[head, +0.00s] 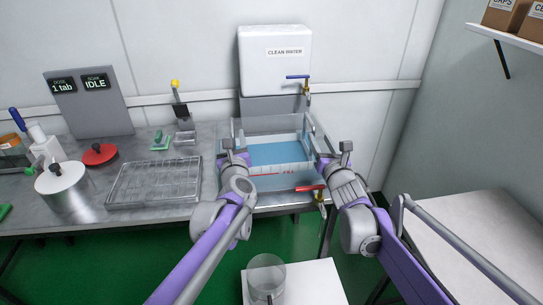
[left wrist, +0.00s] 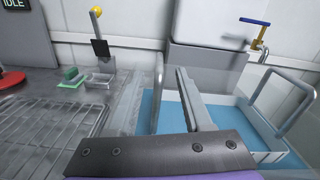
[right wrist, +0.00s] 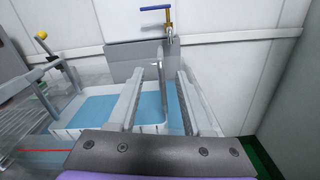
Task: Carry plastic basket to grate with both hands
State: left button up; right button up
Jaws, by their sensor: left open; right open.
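The white plastic basket (head: 283,138) sits in the clear water tank, with blue water showing inside it. It has a raised loop handle at each side. My left gripper (head: 232,148) is at its left handle, which stands by the finger in the left wrist view (left wrist: 158,85). My right gripper (head: 332,153) is at its right handle, which shows between the open fingers in the right wrist view (right wrist: 161,85). Both grippers are open, and I cannot tell whether they touch the handles. The wire grate (head: 150,185) lies on the bench left of the tank.
A white water container (head: 274,60) with a blue-handled tap stands behind the tank. A red-handled valve (head: 312,188) is at the tank's front right. A pot (head: 62,185), red-lidded item (head: 99,154) and green-based tool (head: 161,141) stand near the grate, whose top is clear.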

aim_at(232, 119)
pick_arm(q)
jog(key=w, duration=0.3)
jog(key=w+a, duration=0.1)
jog(key=w, duration=0.2)
jog(key=w+a, duration=0.1)
jog(key=w, duration=0.2)
jog(key=shift+w, duration=0.15)
pick_arm(e)
jog(key=w, duration=0.3)
jog(key=w+a, duration=0.1)
jog(key=w, duration=0.2)
jog(key=w+a, duration=0.1)
jog(key=w, duration=0.2)
jog(key=shift+w, duration=0.15)
pick_arm(q)
grip_shut()
pick_arm(e)
grip_shut()
pick_arm(q)
jog(key=shift+d, duration=0.1)
